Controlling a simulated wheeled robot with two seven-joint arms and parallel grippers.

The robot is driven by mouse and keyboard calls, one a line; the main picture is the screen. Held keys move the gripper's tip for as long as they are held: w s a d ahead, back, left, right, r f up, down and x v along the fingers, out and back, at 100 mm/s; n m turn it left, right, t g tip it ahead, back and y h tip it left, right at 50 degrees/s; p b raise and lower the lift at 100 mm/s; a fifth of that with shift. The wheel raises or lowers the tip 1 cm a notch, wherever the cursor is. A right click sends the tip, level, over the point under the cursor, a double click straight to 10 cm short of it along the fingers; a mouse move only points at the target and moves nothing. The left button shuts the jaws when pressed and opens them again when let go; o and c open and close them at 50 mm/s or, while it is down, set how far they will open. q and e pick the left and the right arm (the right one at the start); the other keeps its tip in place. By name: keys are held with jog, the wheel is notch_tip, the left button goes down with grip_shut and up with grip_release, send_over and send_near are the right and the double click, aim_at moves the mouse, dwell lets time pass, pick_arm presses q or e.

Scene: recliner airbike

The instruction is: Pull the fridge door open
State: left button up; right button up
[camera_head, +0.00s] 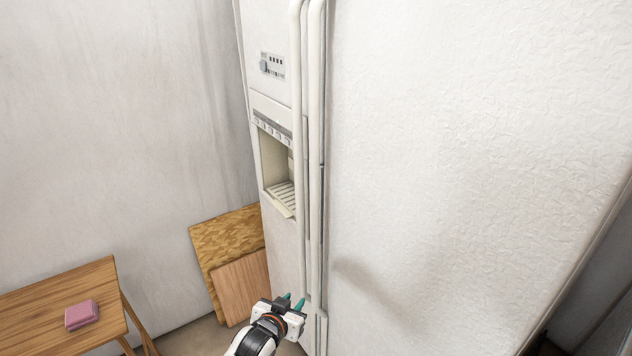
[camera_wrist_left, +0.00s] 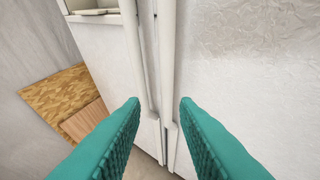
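The white fridge has a wide right door (camera_head: 450,150) and a narrow left door (camera_head: 268,20) with a dispenser recess (camera_head: 276,165). Both doors look shut. Two long vertical handles run side by side at the seam, the left handle (camera_head: 299,120) and the right handle (camera_head: 316,130). My left gripper (camera_head: 293,302) is low in front of the handles' lower part. In the left wrist view its teal fingers (camera_wrist_left: 160,105) are apart, with the lower ends of both handles showing in the gap beyond them. Nothing is held. My right gripper is in neither view.
A wooden table (camera_head: 40,300) with a pink item (camera_head: 82,314) stands at the lower left. Wooden boards (camera_head: 225,240) lean on the wall beside the fridge. A dark gap shows past the fridge's right edge.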

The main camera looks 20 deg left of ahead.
pick_arm(q)
notch_tip(320, 180, up, 17)
jog(key=w+t, duration=0.2)
jog(key=t, duration=0.3)
send_near(313, 188)
jog(key=shift+h, duration=0.3)
jog(key=w+p, duration=0.1)
jog(key=w, duration=0.4)
jog(key=w+p, duration=0.1)
jog(key=w, duration=0.5)
jog(key=shift+d, duration=0.2)
grip_shut()
